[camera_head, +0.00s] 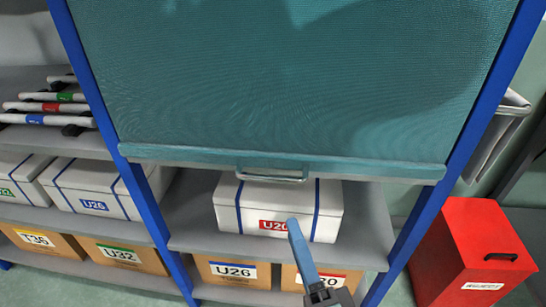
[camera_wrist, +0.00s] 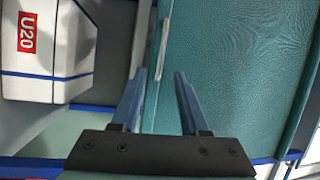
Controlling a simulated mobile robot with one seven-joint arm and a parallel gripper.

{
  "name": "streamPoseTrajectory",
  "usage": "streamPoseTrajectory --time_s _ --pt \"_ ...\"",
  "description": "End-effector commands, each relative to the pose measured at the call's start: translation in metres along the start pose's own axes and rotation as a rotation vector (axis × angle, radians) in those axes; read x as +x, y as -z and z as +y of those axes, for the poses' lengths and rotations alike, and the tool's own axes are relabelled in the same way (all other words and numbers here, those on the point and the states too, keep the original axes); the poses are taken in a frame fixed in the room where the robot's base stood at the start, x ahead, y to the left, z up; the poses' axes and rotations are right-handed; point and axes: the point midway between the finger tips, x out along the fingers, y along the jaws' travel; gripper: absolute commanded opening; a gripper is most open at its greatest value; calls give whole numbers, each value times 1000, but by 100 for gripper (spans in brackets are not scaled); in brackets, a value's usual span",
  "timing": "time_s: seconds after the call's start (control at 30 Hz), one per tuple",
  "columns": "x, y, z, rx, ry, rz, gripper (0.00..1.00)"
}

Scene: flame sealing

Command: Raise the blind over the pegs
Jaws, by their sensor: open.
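The teal mesh blind (camera_head: 290,90) hangs down over the upper part of the blue-framed rack. Its bottom bar (camera_head: 400,169) carries a metal handle (camera_head: 272,179) near the middle. In the wrist view the blind (camera_wrist: 235,70) fills the right side, and the handle (camera_wrist: 166,45) shows just beyond the fingertips. My gripper (camera_head: 292,222) is open and empty, below the handle in the head view, with a finger overlapping the U20 box. Both fingers show in the wrist view (camera_wrist: 161,73), one on each side of the bar's line. The pegs are hidden.
A white U20 box (camera_head: 240,212) sits on the shelf below the blind. Cardboard boxes U26 (camera_head: 222,272) and another stand lower. Blue uprights (camera_head: 428,215) flank the bay. A red bin (camera_head: 460,250) stands at right. More boxes (camera_head: 75,190) fill the left shelves.

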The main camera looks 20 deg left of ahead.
Motion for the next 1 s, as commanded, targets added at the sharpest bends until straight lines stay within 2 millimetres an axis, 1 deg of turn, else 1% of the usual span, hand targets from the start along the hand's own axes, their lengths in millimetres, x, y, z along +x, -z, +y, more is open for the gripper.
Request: streamPoseTrajectory --time_s 0.07,0.17,0.27,0.6,0.7,0.83,1.0 --pt "-3 -3 -1 56 14 0 45" --pt "1 -5 0 79 23 -4 45" --pt "14 -5 -1 77 25 -5 45" --pt "85 -6 -4 72 24 -7 45" --pt "102 -6 -4 73 24 -5 45" --pt "116 -5 -4 73 24 -4 45" --pt "124 -5 -3 73 23 -2 45"
